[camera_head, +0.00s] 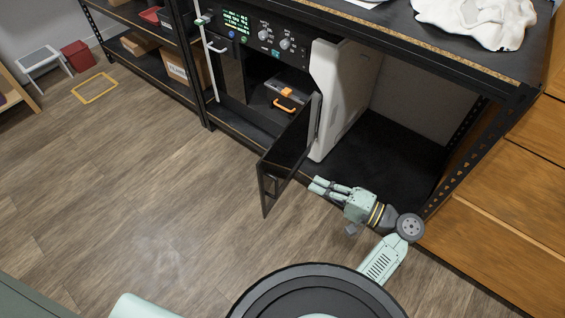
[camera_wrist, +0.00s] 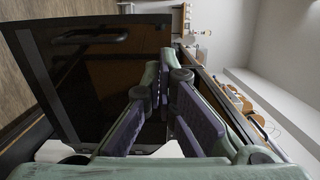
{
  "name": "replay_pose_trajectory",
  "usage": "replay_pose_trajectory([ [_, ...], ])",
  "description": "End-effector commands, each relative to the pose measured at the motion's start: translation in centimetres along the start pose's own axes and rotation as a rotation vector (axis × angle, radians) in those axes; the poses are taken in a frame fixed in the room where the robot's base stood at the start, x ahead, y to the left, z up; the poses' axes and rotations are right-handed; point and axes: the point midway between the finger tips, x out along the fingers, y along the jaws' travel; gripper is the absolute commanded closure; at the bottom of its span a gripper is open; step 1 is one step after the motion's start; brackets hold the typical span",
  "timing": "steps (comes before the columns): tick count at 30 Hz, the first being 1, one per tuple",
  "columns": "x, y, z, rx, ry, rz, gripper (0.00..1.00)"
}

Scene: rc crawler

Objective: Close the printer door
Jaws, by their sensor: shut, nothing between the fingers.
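The printer (camera_head: 340,88) stands on the low shelf of a black rack, with a dark control panel and a white side. Its dark door (camera_head: 287,153) stands open, swung out toward the room, with a handle near its outer edge. In the wrist view the door (camera_wrist: 98,75) fills the left and middle, with its handle (camera_wrist: 90,37) near the top. My gripper (camera_head: 314,186) is just right of the door, low by the shelf's front edge. Its fingers (camera_wrist: 165,75) are shut and empty. I cannot tell whether they touch the door.
Inside the open printer is a dark unit with an orange handle (camera_head: 284,104). A rack post (camera_head: 457,155) and wooden drawers (camera_head: 500,200) stand to the right. A white cloth (camera_head: 475,20) lies on top.

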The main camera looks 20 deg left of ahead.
Motion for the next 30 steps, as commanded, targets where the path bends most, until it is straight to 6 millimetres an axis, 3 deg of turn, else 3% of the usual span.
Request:
replay_pose_trajectory([
  [5, 2.4, -0.1, 0.2, 0.001, -0.007, 0.0, 1.0],
  [18, 11.4, -0.3, 0.1, -0.001, -0.005, 0.001, 1.0],
  [24, 13.4, -0.1, 0.0, -0.003, -0.003, 0.002, 1.0],
  [30, 13.9, 0.0, 0.0, -0.003, -0.002, 0.002, 1.0],
])
